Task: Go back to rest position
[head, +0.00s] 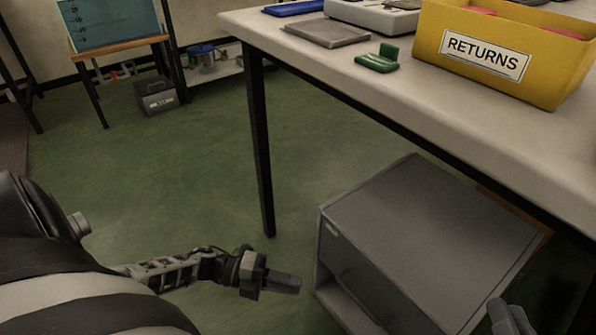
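My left gripper (284,283) is at the lower middle, low over the green floor and just left of the grey cabinet. Its fingers show from the side as one dark block, so I cannot tell whether they are apart. I see nothing hanging from it. My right gripper (511,318) shows only in part at the bottom right edge, in front of the cabinet's right side. The rest of it is cut off by the frame, and its opening is unclear.
A grey cabinet (420,230) stands under the table (300,62). On the table are a yellow RETURNS bin (500,60), a green block piece (380,60), a grey plate (327,32) and a scale-like device (372,14). A grey toolbox (157,97) is on the floor. Open floor lies left.

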